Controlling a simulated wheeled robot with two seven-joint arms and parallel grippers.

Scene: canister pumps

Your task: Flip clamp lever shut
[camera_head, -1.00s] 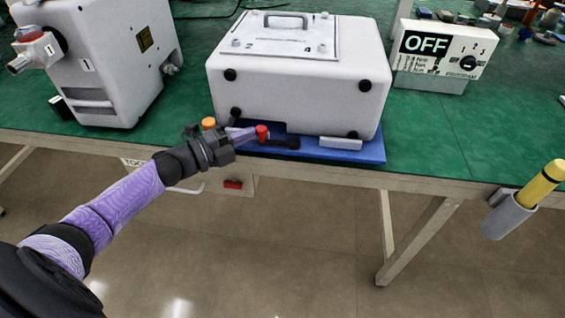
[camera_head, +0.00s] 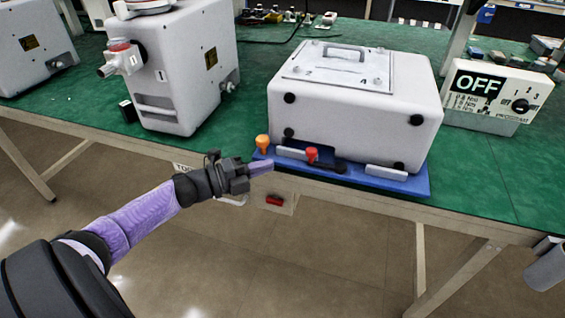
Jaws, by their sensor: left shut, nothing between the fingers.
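The white pump housing (camera_head: 345,115) sits on a blue base plate (camera_head: 415,186) at the front of the green bench. On the plate's front edge are a red knob (camera_head: 312,154) and, just right of it, a low dark lever-like bar (camera_head: 330,166). An orange knob (camera_head: 262,141) stands upright at the plate's left corner. Which of these parts is the clamp lever is not certain. My left gripper (camera_head: 266,167) is shut and empty, its fingertips left of and below the red knob, close to the plate's front left corner and apart from the knob. My right gripper is out of view.
A second white pump (camera_head: 185,75) stands to the left, with a small black block (camera_head: 128,111) beside it. A white control box (camera_head: 495,90) reading OFF is at the right. A grey cylindrical holder (camera_head: 546,266) hangs at the bench's right front. Open floor lies before the bench.

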